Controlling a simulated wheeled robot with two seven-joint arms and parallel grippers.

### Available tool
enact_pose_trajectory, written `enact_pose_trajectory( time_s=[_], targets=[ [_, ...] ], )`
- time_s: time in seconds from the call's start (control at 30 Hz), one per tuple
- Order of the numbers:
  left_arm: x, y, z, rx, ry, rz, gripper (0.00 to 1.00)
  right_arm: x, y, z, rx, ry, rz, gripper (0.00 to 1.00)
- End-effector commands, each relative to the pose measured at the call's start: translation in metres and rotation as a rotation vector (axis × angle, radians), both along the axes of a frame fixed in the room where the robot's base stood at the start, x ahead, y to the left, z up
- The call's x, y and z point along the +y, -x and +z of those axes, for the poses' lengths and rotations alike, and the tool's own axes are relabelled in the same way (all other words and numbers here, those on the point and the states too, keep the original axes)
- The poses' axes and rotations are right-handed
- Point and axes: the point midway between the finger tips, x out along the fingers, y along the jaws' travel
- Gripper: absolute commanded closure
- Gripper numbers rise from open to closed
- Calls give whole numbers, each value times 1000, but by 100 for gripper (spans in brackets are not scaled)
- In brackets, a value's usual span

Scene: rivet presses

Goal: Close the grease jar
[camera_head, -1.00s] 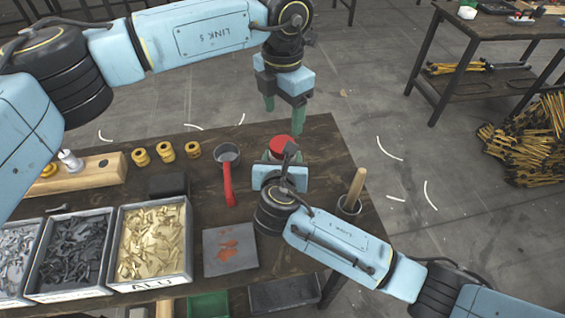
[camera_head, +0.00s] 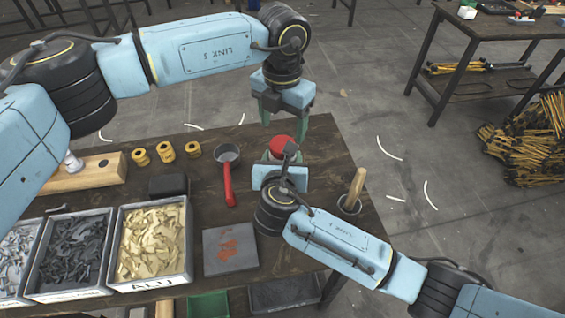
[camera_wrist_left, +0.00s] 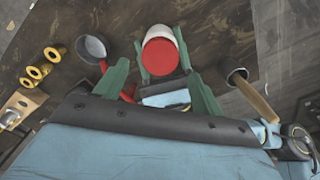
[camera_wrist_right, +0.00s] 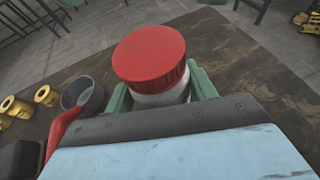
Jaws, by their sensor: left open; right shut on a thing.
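The grease jar (camera_wrist_right: 160,97) is a white jar with a red lid (camera_wrist_right: 149,55) on its top. My right gripper (camera_wrist_right: 160,92) is shut on the jar's body, its green fingers on either side. In the head view the red lid (camera_head: 281,146) shows just beyond the right wrist, and most of the jar is hidden. My left gripper (camera_head: 288,113) is open and empty, pointing down above the far side of the lid. In the left wrist view the red lid (camera_wrist_left: 160,57) lies between the spread green fingers, with some white jar showing beyond it.
A grey pan with a red handle (camera_head: 228,180) lies left of the jar. A cup with a wooden-handled tool (camera_head: 352,190) stands to the right. Several brass spools (camera_head: 166,151) stand farther left. Bins of metal pieces (camera_head: 152,242) and an orange-stained grey plate (camera_head: 230,250) are nearer.

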Motion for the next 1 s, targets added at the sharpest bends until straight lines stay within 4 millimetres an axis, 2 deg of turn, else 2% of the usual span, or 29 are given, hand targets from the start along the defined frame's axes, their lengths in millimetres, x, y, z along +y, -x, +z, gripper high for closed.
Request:
enact_pose_trajectory(
  time_s=[0.1,0.3,0.7,1.0],
  targets=[
    [0,1,-20,3,-1,1,31,0,0,0,1,0,0,100],
    [0,0,-43,2,-1,0,31,0,0,0,0,0,0,100],
    [0,0,-49,0,-1,-1,31,0,0,0,0,0,0,100],
    [0,0,-48,0,-1,-1,71,0,0,0,0,0,0,100]
  ],
)
